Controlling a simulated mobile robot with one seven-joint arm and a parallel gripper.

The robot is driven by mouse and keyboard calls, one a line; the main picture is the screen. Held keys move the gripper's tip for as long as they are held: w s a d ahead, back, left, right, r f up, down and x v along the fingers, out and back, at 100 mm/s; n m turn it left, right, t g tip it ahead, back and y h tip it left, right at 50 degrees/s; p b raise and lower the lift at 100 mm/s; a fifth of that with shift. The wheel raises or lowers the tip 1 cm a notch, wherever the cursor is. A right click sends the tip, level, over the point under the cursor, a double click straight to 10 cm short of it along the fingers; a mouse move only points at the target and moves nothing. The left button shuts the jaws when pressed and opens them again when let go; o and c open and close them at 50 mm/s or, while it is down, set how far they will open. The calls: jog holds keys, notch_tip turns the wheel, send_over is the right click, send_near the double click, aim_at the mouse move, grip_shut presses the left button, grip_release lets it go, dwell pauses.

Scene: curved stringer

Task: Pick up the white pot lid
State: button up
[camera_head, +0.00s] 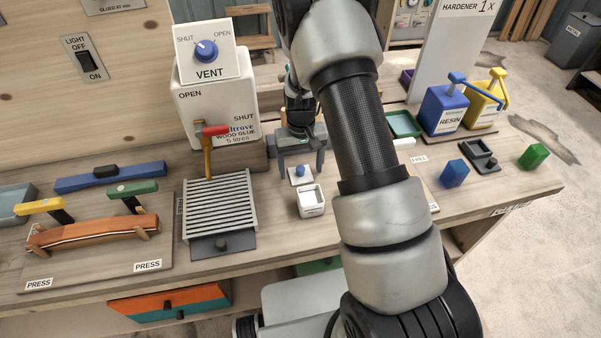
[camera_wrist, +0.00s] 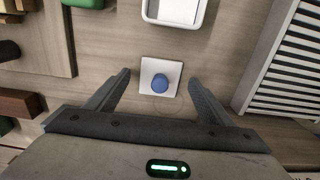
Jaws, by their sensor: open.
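The white pot lid (camera_wrist: 147,83) is a flat white square with a round blue knob on top. It lies flat on the wooden bench in the wrist view, and it also shows in the head view (camera_head: 293,181). The open white pot (camera_head: 311,202) stands just in front of it, and its rim shows at the top of the wrist view (camera_wrist: 151,17). My gripper (camera_wrist: 160,82) is open and empty, pointing down, with one finger on each side of the lid and apart from it. My arm hides part of the bench in the head view.
A slatted grey rack (camera_head: 220,208) lies left of the lid in the head view. The white wood glue container (camera_head: 220,105) with a red-handled tap stands behind the rack. Resin and hardener pumps (camera_head: 445,107) stand to the right. Bare bench surrounds the lid.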

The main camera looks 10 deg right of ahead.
jog(key=shift+f, duration=0.5)
jog(key=c, duration=1.1)
jog(key=shift+r, duration=0.1)
